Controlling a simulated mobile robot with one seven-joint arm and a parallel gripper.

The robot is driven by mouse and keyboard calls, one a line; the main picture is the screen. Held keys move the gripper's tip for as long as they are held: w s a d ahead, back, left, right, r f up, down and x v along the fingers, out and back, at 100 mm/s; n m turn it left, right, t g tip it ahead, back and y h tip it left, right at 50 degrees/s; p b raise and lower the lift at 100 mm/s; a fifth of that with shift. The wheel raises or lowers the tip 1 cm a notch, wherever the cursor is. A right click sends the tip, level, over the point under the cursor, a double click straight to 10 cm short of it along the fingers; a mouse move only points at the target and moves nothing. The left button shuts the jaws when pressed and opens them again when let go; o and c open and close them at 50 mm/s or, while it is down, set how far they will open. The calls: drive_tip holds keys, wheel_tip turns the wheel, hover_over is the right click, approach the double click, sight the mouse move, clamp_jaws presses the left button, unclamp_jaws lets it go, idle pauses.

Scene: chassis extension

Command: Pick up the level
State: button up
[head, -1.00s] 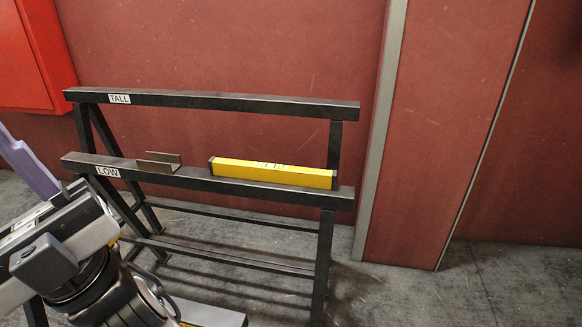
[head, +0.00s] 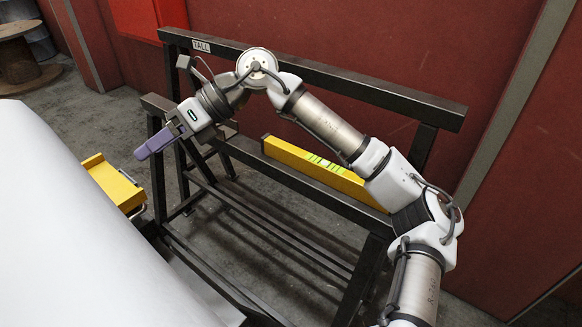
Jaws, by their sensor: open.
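The yellow level (head: 305,162) lies lengthwise on the lower rail of a black metal rack (head: 300,195), and its vials show near its middle. My arm crosses in front of the rack and hides part of the level's right end. My gripper (head: 150,147), with purple fingers, is left of the level and apart from it, pointing left and down. It is open and holds nothing visible.
The rack's upper rail (head: 330,80) runs above and behind the level. A large white surface (head: 70,230) fills the lower left, with a yellow object (head: 115,186) at its edge. A red wall (head: 360,35) stands close behind the rack.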

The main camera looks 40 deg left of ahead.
drive_tip(key=w+d+f+m+t+h, duration=0.1)
drive_tip(key=w+f+t, duration=0.15)
drive_tip(key=w, duration=0.45)
drive_tip(key=w+d+f+m+t+h, duration=0.1)
drive_tip(key=w+f+t, duration=0.15)
drive_tip(key=w, duration=0.35)
drive_tip(key=r+m+t+h, duration=0.2)
drive_tip(key=m+t+h, duration=0.15)
drive_tip(key=t, duration=0.25)
hover_over(324, 164)
drive_tip(key=shift+h, duration=0.35)
wheel_tip(324, 164, down, 8)
drive_tip(key=shift+w+d+f+p, duration=0.1)
drive_tip(key=shift+w+p, duration=0.05)
drive_tip(key=shift+p, duration=0.5)
drive_tip(key=shift+f+p, duration=0.65)
drive_tip(key=shift+f, duration=2.2)
clamp_jaws()
